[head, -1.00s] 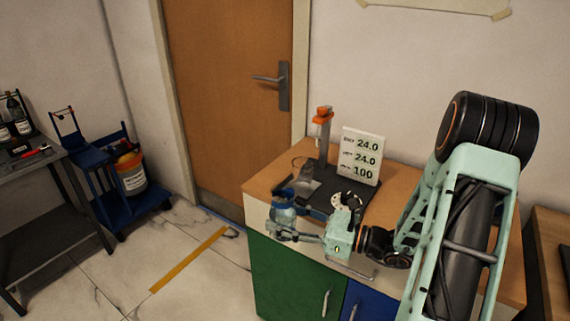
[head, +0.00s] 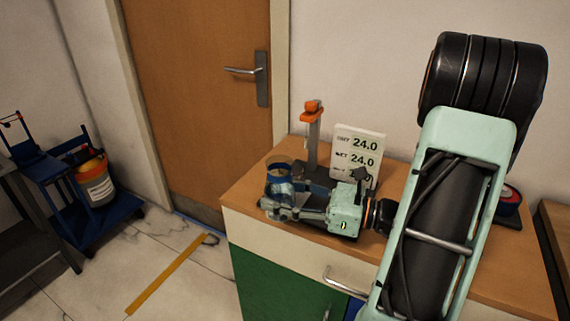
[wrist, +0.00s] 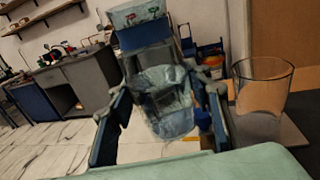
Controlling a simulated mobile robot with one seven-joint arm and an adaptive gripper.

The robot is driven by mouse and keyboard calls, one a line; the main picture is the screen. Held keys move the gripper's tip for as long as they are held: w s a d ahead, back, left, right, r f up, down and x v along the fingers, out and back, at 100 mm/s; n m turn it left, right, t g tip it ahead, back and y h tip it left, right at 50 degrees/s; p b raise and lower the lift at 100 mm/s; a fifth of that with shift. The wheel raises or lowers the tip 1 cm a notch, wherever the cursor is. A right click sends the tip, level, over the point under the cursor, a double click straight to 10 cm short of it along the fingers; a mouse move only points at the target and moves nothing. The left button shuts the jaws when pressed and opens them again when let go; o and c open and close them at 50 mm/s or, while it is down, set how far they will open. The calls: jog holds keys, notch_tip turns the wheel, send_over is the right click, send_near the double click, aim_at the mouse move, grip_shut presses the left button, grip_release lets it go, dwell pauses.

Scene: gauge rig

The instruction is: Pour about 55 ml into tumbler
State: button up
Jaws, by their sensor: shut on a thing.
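My gripper (wrist: 160,122) is shut on a clear vessel (wrist: 168,95), which sits between its two blue-padded fingers. In the head view the held vessel (head: 279,182) shows bluish, in front of the rig at the counter's left end. The tumbler (wrist: 262,98) is a clear glass to the right of the held vessel in the wrist view, apart from it. It stands on a flat pad, and its lower part looks greyish; I cannot tell its level. In the head view I cannot make the tumbler out behind the gripper and vessel.
The wooden counter (head: 245,193) has a free left edge. A door (head: 195,90) is behind.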

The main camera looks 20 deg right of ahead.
jog(key=shift+w+d+r, duration=0.1)
jog(key=shift+d+r, duration=0.05)
jog(key=shift+r+m+p, duration=0.2)
jog(key=shift+m+p, duration=0.1)
jog(key=shift+p, duration=0.15)
